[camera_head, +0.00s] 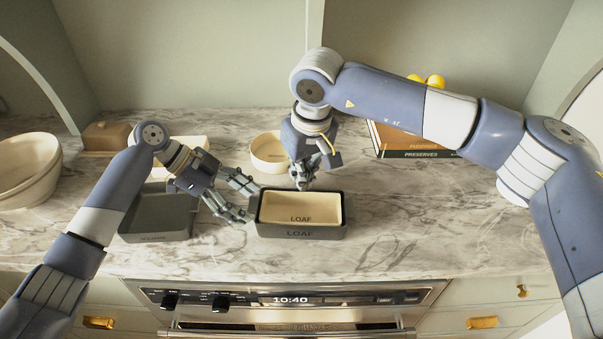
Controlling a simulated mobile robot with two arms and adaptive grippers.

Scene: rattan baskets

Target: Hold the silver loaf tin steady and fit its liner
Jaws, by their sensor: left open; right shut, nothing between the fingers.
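The loaf tin (271,234) looks dark grey and stands on the marble counter, with LOAF on its front. A cream liner (275,213), also marked LOAF, sits inside the tin's rim; I cannot tell whether it is fully seated. My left gripper (253,203) is open at the tin's left end, one finger near the back corner and one near the front; contact is unclear. My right gripper (301,186) is shut and empty, pointing down over the back edge of the liner.
A grey square tin (157,222) stands left, partly under my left arm. A cream round bowl (266,154) is behind the loaf tin. The counter right of the tin is clear. An oven (290,316) is below the front edge.

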